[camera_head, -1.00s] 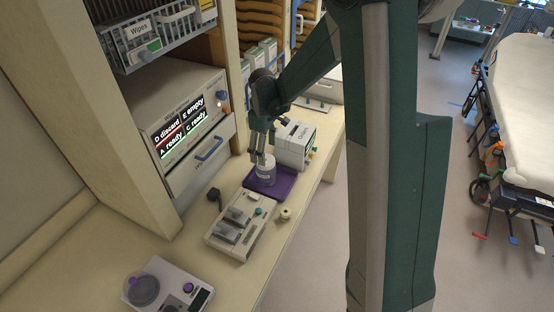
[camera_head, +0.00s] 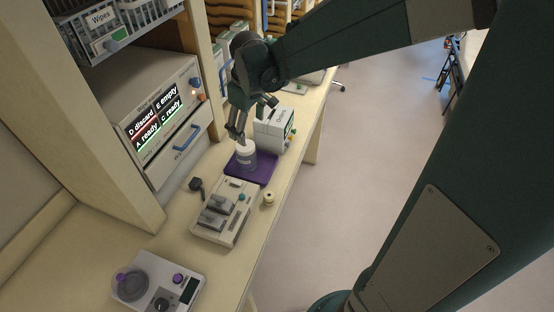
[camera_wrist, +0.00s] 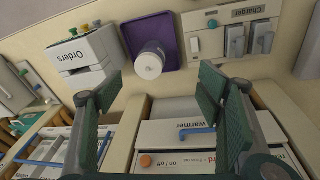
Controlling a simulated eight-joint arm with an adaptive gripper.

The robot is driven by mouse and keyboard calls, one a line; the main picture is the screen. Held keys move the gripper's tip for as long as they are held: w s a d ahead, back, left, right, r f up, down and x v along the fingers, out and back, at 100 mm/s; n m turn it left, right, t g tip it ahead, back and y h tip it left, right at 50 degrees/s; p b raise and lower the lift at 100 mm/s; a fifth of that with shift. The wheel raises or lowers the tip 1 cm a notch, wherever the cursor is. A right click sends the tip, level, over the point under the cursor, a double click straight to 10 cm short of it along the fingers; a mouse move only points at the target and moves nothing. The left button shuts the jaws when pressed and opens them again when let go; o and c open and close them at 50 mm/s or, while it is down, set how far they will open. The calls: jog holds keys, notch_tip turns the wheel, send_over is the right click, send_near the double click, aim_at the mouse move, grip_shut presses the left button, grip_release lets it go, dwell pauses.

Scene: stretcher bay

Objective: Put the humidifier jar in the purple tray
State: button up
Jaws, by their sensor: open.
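The humidifier jar (camera_head: 246,155), a clear jar with a white lid, stands upright on the purple tray (camera_head: 263,172). The jar also shows in the wrist view (camera_wrist: 149,64) with its lid towards the camera, on the purple tray (camera_wrist: 147,32). My gripper (camera_head: 238,137) is just above and beside the jar in the head view. In the wrist view my gripper (camera_wrist: 150,92) has its two fingers wide apart with nothing between them, and the jar is beyond the fingertips, apart from them.
A charger (camera_head: 226,211) lies in front of the tray, with a small spool (camera_head: 268,198) beside it. The Orders box (camera_head: 273,130) stands behind the tray. A scale-like device (camera_head: 158,283) is at the near end. The warmer cabinet (camera_head: 160,120) borders the left.

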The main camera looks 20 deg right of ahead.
jog(key=s+r+m+t, duration=0.2)
jog(key=s+r+m, duration=0.1)
jog(key=s, duration=0.9)
jog(key=s+r+m+t, duration=0.3)
jog(key=s+r, duration=0.1)
jog(key=s, duration=0.7)
jog(key=shift+s+a+r, duration=0.2)
jog(key=shift+s+a, duration=0.2)
notch_tip(320, 180, down, 13)
jog(key=b, duration=1.3)
dwell(0.3)
